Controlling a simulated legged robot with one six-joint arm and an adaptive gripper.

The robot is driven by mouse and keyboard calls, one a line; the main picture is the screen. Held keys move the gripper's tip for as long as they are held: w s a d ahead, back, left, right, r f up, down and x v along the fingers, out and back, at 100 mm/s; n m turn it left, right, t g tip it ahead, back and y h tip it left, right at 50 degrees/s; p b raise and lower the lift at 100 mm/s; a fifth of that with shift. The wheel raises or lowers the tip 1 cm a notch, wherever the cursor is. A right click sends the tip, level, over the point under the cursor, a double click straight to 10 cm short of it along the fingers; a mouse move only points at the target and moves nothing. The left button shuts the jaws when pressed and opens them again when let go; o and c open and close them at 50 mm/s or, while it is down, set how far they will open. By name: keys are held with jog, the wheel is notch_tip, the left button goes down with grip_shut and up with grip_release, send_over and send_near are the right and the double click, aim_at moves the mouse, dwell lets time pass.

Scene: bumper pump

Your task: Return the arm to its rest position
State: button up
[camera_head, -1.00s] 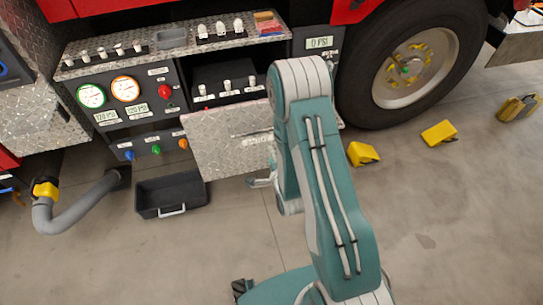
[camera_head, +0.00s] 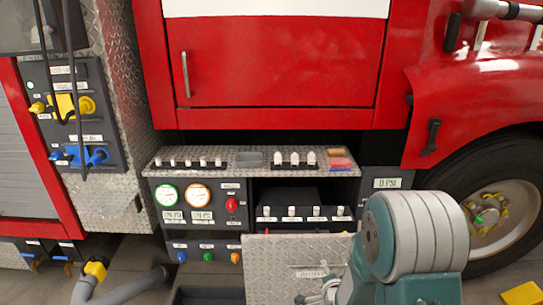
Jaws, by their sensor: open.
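My arm shows at the lower right in the head view as a teal and pale grey joint, with its lower links cut off by the bottom edge. It overlaps the right side of a lowered diamond-plate panel (camera_head: 275,262). Only a small part of my gripper (camera_head: 304,298) shows at the bottom edge, left of the arm and in front of the panel. I see nothing held in it. Most of its fingers are hidden or outside the frame.
The pump panel (camera_head: 200,215) with gauges and coloured knobs is left of the arm. A switch shelf (camera_head: 290,213) is above the lowered panel. A wheel (camera_head: 495,215) stands at right. A yellow-ended grey hose (camera_head: 95,270) is at lower left.

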jog(key=s+r+n+g, duration=0.2)
jog(key=s+r+n, duration=0.25)
jog(key=r, duration=0.35)
jog(key=s+r+n+g, duration=0.25)
jog(key=s+r, duration=0.25)
jog(key=r, duration=0.3)
jog(key=s+r+n+g, duration=0.1)
jog(key=s+r+n, duration=0.2)
jog(key=s, duration=0.6)
jog(key=s+r+n+g, duration=0.2)
jog(key=s+r+n, duration=0.1)
jog(key=s, duration=0.6)
jog(key=shift+a+r+n, duration=0.3)
jog(key=shift+r+n, duration=0.1)
jog(key=shift+r, duration=0.1)
jog(key=shift+w, duration=0.15)
